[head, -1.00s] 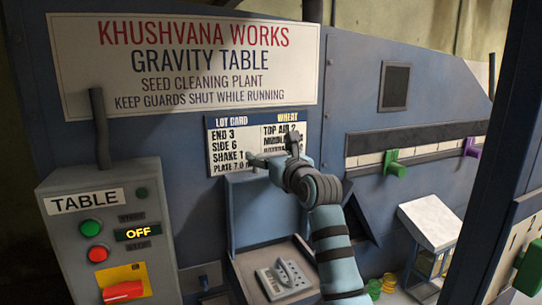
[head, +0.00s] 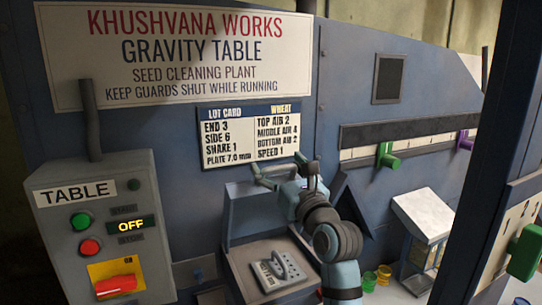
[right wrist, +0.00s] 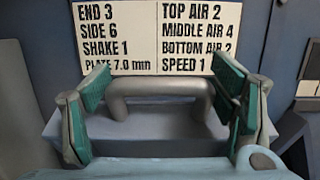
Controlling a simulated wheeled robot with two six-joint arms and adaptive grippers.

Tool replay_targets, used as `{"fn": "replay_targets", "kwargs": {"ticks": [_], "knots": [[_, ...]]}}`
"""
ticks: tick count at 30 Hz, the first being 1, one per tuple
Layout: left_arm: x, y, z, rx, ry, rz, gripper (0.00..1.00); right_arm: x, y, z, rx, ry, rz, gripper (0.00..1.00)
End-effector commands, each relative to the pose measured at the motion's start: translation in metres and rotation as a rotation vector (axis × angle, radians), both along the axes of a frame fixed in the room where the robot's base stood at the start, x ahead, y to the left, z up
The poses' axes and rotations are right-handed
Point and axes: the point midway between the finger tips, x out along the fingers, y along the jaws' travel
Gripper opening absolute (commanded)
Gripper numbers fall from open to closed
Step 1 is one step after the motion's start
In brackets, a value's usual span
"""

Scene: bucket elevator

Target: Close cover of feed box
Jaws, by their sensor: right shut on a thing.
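The feed box (head: 240,285) is the grey-blue box on the machine's front. Its cover (head: 245,218) is raised, standing up at the back of the box, so the box is open. A plate with a handle (head: 278,268) shows inside. My right gripper (head: 280,175) is at the cover's top edge, below the lot card. My left gripper is not in view.
The control box (head: 100,235) with OFF display and red switch stands at the left. The lot card (head: 250,135) is on the panel behind. A white-topped chute (head: 425,212) and small coloured cups (head: 383,274) are right of my arm. A dark post crosses the right side.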

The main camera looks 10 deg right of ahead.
Motion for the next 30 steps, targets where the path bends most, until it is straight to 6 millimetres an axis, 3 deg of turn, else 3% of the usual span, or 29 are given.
{"fn": "replay_targets", "kwargs": {"ticks": [6,12,29,30], "knots": [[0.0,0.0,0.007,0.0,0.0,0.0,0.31,-0.03,-0.01,-0.019,0.012,-0.034,0.0,0.28],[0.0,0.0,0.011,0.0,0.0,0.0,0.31,-0.047,-0.015,-0.034,0.01,-0.032,0.001,0.28],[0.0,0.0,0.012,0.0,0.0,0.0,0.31,-0.055,-0.017,-0.042,0.009,-0.033,0.002,0.27],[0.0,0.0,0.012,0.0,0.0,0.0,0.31,-0.055,-0.017,-0.042,0.009,-0.033,0.002,0.78]]}}
